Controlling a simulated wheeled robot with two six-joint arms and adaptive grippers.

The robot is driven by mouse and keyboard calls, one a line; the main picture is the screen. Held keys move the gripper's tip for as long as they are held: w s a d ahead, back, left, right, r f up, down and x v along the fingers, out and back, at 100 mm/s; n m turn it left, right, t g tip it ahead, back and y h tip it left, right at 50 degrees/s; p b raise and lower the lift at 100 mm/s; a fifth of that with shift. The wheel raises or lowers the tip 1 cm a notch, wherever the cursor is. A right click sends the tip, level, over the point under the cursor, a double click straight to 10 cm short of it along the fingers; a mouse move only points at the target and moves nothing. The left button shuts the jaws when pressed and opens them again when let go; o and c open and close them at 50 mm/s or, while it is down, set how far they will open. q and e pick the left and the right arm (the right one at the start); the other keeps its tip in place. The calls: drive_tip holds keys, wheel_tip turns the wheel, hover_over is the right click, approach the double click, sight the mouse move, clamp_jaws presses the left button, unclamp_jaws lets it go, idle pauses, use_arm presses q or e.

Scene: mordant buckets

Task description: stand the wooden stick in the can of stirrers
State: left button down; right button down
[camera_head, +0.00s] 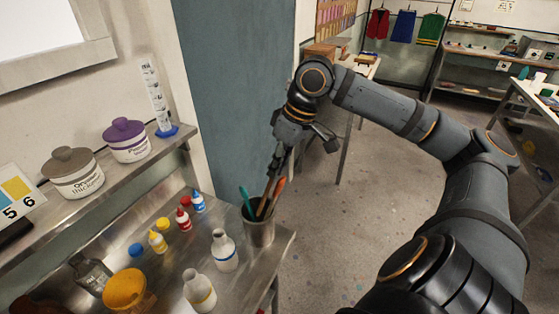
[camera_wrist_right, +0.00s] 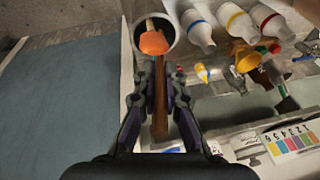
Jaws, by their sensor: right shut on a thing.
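The can of stirrers (camera_head: 260,230) is a grey metal can near the right end of the steel bench. It holds a teal-tipped stirrer (camera_head: 246,197) and an orange-tipped one (camera_head: 278,188). My right gripper (camera_head: 277,164) is above the can, shut on the brown wooden stick (camera_wrist_right: 160,122). In the right wrist view, the stick lies between the fingers (camera_wrist_right: 161,72) and points towards the can's mouth (camera_wrist_right: 168,24), beside the orange tip (camera_wrist_right: 154,43). In the head view the stick's lower end is hard to tell from the stirrers. My left gripper is not in view.
A shelf (camera_head: 102,195) above holds lidded jars and a measuring cylinder (camera_head: 155,95). Open floor lies right of the bench.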

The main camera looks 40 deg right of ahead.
sight(269, 187)
drive_tip(key=p+x, duration=0.4)
drive_tip(key=x, duration=0.2)
drive_tip(key=shift+a, duration=0.1)
drive_tip(key=shift+f+p, duration=0.35)
drive_tip(key=shift+f, duration=0.2)
drive_tip(key=c, duration=1.4)
unclamp_jaws()
drive_tip(key=shift+o, duration=0.2)
drive_tip(key=shift+r, duration=0.15)
wheel_tip(269, 187, up, 10)
drive_tip(key=shift+f, duration=0.15)
